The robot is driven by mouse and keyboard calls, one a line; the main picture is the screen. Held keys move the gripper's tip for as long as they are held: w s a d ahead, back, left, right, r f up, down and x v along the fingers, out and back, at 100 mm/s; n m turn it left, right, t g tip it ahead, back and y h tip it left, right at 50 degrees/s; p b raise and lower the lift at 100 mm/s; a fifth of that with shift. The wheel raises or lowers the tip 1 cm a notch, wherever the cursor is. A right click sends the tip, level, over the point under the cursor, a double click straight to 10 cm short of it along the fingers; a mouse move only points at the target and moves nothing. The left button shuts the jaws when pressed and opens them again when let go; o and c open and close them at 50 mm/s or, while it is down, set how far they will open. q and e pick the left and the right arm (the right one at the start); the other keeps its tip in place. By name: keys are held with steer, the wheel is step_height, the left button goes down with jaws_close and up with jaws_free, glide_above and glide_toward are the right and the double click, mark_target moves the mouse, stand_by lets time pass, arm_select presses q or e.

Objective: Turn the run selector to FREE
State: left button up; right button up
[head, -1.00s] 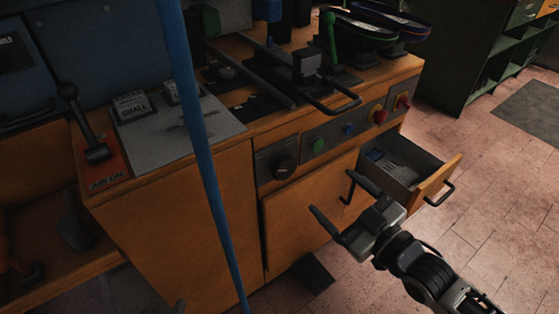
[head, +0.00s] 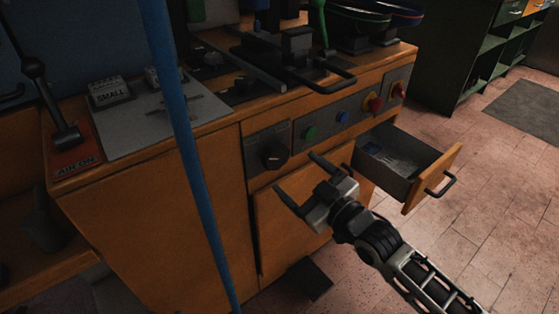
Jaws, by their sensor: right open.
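The run selector (head: 275,157) is a round black knob on a dark plate at the left end of the front control panel. A small pale mark shows on the knob, but its lettering is too small to read. My right gripper (head: 297,176) is open and empty, in front of the cabinet. In the picture its fingers are just below and right of the knob, apart from it. My left gripper is not in view.
Right of the knob are a green button (head: 310,133), a blue button (head: 343,117) and red knobs (head: 375,104). An open drawer (head: 432,178) juts out at right. A blue pole (head: 193,150) crosses the view. An AIR ON lever (head: 66,136) stands at left.

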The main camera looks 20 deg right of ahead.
mark_target(278, 158)
steer(key=x, duration=0.7)
steer(key=shift+w+f+b, duration=0.1)
steer(key=shift+b, duration=0.3)
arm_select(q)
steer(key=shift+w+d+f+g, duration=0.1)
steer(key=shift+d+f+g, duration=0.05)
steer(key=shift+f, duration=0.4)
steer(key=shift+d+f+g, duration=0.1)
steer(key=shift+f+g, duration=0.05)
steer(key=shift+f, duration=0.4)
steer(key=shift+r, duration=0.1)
arm_select(e)
steer(key=c, duration=1)
